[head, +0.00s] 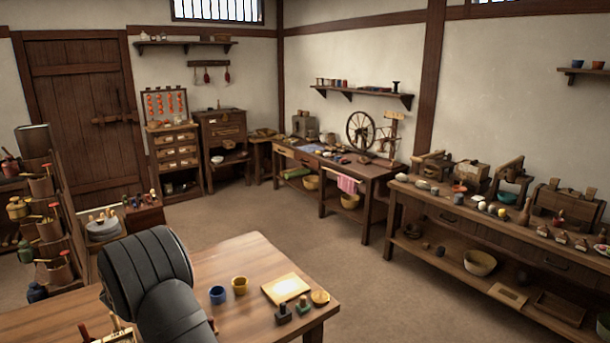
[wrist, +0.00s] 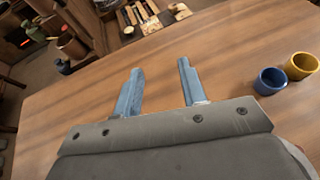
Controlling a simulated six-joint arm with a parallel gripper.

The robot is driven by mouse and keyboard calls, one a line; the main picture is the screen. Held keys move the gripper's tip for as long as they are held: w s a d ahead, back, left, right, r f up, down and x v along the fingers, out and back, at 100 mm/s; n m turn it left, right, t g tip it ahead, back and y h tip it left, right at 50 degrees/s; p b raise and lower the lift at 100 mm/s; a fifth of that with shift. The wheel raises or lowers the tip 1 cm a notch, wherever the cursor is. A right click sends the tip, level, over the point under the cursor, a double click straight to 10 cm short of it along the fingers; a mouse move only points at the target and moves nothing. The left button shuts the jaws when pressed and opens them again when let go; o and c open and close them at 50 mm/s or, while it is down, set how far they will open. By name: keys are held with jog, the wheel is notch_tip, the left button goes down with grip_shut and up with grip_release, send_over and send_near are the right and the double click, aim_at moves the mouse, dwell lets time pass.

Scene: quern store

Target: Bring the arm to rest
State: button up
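My arm (head: 150,272) shows as a dark ribbed shape over the near wooden table (head: 238,252) in the head view; my gripper is not in sight there. In the wrist view my gripper (wrist: 158,85) shows two blue-grey fingers set well apart. Nothing is between them but bare tabletop (wrist: 75,105) behind, so it is open and empty. A blue cup (wrist: 271,81) and a yellow cup (wrist: 301,66) stand to the right of the fingers, apart from them.
A stepped shelf (head: 50,215) with pots stands at left. Open floor (head: 375,295) lies beyond the table.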

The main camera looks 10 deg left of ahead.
jog(key=w+d+r+m+t+h, duration=0.15)
jog(key=w+d, duration=0.35)
jog(key=d, duration=0.9)
jog(key=w+d+m+h, duration=0.3)
jog(key=w+d, duration=0.2)
jog(key=d, duration=0.9)
jog(key=s+d+m+h, duration=0.2)
jog(key=d, duration=1.2)
jog(key=s+d+m+h, duration=0.2)
jog(key=d+h, duration=0.1)
jog(key=d, duration=1.2)
jog(key=shift+d+f, duration=0.3)
jog(key=shift+f, duration=0.05)
jog(key=shift+o, duration=0.4)
